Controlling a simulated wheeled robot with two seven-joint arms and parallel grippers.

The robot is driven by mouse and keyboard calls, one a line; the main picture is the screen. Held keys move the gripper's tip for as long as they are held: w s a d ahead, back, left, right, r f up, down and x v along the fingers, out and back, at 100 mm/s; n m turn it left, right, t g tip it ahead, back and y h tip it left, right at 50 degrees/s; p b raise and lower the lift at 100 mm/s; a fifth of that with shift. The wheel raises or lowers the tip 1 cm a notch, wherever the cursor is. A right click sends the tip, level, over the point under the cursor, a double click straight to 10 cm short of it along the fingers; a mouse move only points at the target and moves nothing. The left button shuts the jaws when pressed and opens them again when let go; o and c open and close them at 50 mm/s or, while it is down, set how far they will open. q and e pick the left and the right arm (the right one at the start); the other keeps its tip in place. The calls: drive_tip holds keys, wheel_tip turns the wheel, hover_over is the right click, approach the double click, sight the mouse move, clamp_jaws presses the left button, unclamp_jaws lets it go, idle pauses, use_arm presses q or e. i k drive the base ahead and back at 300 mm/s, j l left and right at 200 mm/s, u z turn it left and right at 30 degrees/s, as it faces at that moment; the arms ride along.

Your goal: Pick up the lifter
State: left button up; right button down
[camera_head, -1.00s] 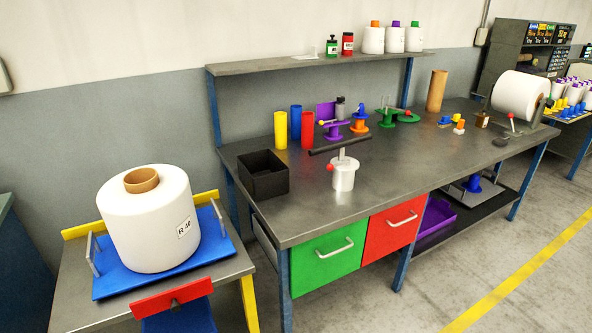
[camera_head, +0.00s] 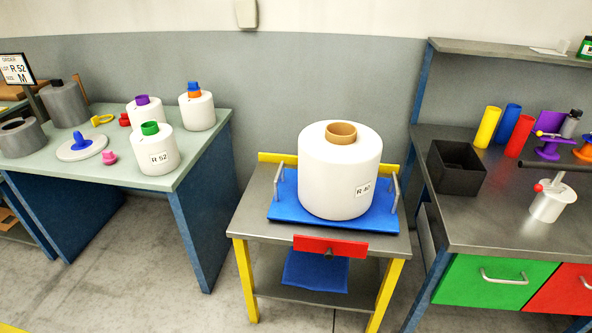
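What looks like the lifter (camera_head: 546,204) stands upright on the grey metal workbench (camera_head: 475,225) at the right edge of the view. It has a pale cylindrical body, a red ball on its side, a thin stem and a dark crossbar handle on top. The right end of the handle is cut off by the picture edge. Neither of my grippers is in view, and nothing is seen touching the lifter.
A low cart (camera_head: 262,230) with a blue tray (camera_head: 285,202) carries a large white bobbin (camera_head: 335,178). A pale green table (camera_head: 190,150) with smaller bobbins stands left. A black open box (camera_head: 456,178) and coloured tubes (camera_head: 487,127) share the workbench. Floor shows between the tables.

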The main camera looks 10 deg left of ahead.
sight(546, 206)
drive_tip(key=z, duration=1.2)
